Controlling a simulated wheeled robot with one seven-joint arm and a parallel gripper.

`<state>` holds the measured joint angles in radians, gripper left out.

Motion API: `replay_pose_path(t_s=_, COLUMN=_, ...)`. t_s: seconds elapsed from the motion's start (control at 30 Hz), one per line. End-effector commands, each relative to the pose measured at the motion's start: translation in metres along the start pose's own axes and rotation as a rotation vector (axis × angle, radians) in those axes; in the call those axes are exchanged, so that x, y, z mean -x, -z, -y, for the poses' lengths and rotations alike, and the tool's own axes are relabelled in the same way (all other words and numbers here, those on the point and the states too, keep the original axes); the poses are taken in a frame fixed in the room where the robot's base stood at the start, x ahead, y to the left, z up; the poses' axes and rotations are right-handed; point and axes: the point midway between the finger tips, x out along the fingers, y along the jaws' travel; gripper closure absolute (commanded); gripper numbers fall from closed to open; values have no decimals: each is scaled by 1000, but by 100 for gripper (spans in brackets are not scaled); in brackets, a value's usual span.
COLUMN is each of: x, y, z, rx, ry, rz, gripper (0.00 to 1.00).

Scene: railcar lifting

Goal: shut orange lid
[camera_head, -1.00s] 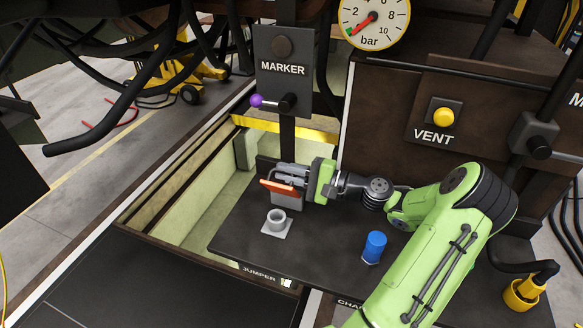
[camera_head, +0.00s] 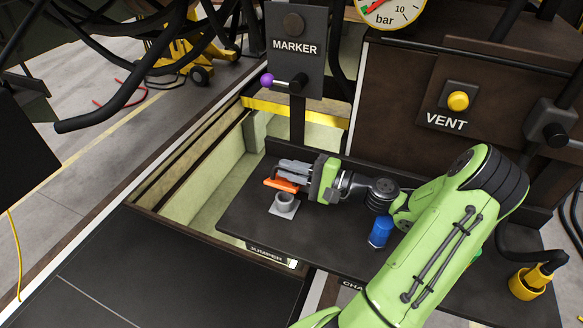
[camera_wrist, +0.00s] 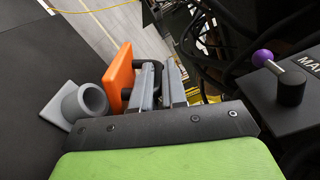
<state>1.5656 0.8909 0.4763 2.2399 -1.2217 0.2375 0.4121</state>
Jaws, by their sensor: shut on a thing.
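The orange lid (camera_head: 282,185) is a flat plate at my gripper's fingertips, just behind a grey round socket on a square plate (camera_head: 285,204). My gripper (camera_head: 291,170) reaches in from the right, and its grey fingers are closed. In the wrist view the lid (camera_wrist: 119,76) stands steeply tilted beside the fingers (camera_wrist: 160,85), with a dark loop-like part at them. The socket (camera_wrist: 87,103) is to its left, its round mouth uncovered. The exact contact between fingers and lid is partly hidden.
A blue cylinder (camera_head: 380,231) stands on the dark shelf (camera_head: 330,238) near my arm. The MARKER panel (camera_head: 298,50) with a purple-knobbed lever (camera_head: 267,80) rises behind. The VENT button (camera_head: 458,101) is on the right wall. An open pit (camera_head: 220,185) lies left of the shelf.

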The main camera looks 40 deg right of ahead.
Motion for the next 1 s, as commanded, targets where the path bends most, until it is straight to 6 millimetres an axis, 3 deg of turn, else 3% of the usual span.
replay_pose_path(t_s=0.23, x=0, y=1, z=-1, rx=-3, ry=-3, rz=-3, gripper=100)
replay_pose_path(t_s=0.27, x=0, y=1, z=-1, rx=-3, ry=-3, rz=-3, gripper=86)
replay_pose_path(t_s=0.33, x=0, y=1, z=-1, rx=-2, ry=-3, rz=-3, gripper=77)
replay_pose_path(t_s=0.63, x=4, y=1, z=0, rx=-1, ry=0, rz=-4, gripper=77)
replay_pose_path(t_s=1.0, x=70, y=2, z=0, rx=-2, ry=-1, rz=-5, gripper=77)
